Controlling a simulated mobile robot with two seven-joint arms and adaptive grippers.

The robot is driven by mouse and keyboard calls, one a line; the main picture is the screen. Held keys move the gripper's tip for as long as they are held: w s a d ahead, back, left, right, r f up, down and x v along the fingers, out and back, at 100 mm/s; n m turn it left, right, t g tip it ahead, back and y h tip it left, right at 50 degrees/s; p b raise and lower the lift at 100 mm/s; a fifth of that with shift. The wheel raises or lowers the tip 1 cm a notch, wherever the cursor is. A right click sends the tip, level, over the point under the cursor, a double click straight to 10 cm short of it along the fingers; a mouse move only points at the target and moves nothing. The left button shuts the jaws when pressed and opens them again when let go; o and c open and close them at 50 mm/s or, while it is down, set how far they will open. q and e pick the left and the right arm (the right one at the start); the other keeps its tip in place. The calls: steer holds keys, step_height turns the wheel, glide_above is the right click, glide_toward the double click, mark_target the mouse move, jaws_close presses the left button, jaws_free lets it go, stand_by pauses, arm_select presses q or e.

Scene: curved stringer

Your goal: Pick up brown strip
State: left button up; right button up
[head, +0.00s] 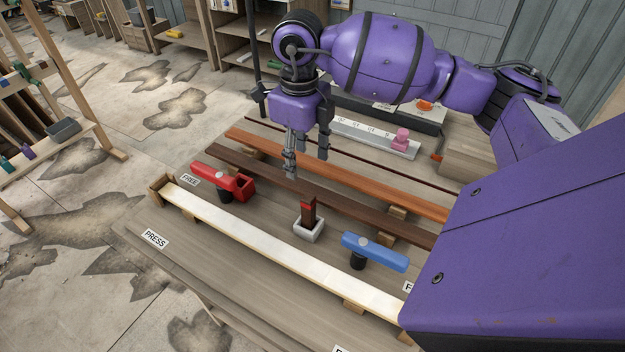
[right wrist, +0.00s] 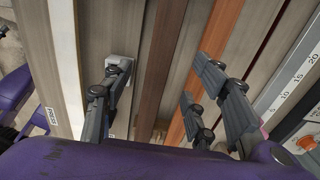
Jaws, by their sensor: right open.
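A dark brown strip (head: 345,205) lies lengthwise across the workbench, between a white strip and an orange-brown strip (head: 370,187). In the right wrist view, the brown strip (right wrist: 158,60) runs through the gap between my fingers. My right gripper (head: 307,166) is open and empty, pointing down above the strips. It also shows open in the right wrist view (right wrist: 160,85), with one finger over the side of the small pale holder and the others over the orange-brown strip. How high the fingertips are above the strip is hard to tell. My left gripper is in neither view.
The white strip (head: 280,252) lies along the front. A red clamp (head: 222,180), a blue clamp (head: 375,252) and a pale holder (head: 308,229) with a brown block stand between it and the brown strip. A ruler with a pink piece (head: 401,141) lies behind.

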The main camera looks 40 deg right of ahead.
mark_target(303, 186)
step_height(303, 186, down, 7)
steer(key=shift+f+p, duration=0.1)
steer(key=shift+p, duration=0.35)
steer(key=shift+d, duration=0.1)
jaws_close()
